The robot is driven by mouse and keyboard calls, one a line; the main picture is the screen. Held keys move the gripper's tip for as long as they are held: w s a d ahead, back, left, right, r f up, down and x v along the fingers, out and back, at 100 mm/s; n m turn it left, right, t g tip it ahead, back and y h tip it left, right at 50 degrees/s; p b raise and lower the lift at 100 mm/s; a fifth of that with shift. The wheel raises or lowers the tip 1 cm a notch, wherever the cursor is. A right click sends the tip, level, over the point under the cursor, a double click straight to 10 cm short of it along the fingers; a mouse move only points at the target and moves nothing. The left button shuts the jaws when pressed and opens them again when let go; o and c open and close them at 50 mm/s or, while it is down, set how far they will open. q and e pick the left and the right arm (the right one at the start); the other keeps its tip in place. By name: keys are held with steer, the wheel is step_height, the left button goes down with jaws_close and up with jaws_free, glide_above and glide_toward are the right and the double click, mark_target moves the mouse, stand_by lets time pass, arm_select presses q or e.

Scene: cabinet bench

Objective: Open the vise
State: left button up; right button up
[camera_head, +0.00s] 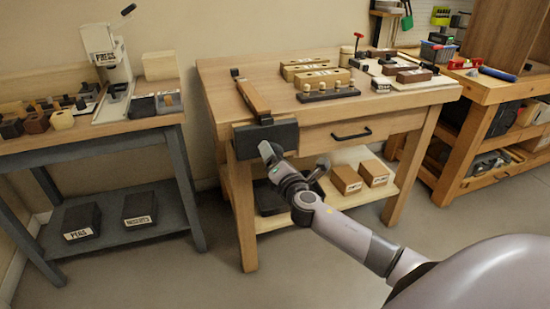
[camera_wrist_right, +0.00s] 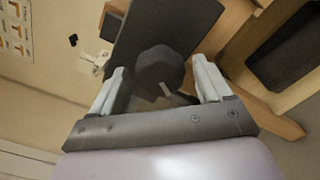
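The vise (camera_head: 262,136) is a dark block with a wooden strip behind it, at the front left corner of the middle wooden bench. My right gripper (camera_head: 268,154) is in front of the vise's dark front face, partly hiding it. In the right wrist view, a dark round knob (camera_wrist_right: 160,66) stands out from the dark vise plate (camera_wrist_right: 148,28). The fingers of my right gripper (camera_wrist_right: 160,70) are apart, one on each side of the knob. Whether either finger touches the knob is unclear. My left gripper is in neither view.
The middle bench (camera_head: 222,85) has a drawer with a black handle (camera_head: 351,133) right of the vise. Labelled boxes (camera_head: 346,179) stand on its lower shelf. A grey-legged workbench (camera_head: 190,180) is at the left. Floor in front is open.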

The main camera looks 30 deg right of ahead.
steer(key=c, duration=0.8)
steer(key=shift+n+p, duration=1.1)
steer(key=shift+n, duration=1)
steer(key=shift+c, duration=0.2)
steer(key=n+p, duration=0.2)
steer(key=n, duration=0.2)
steer(key=shift+s, duration=0.1)
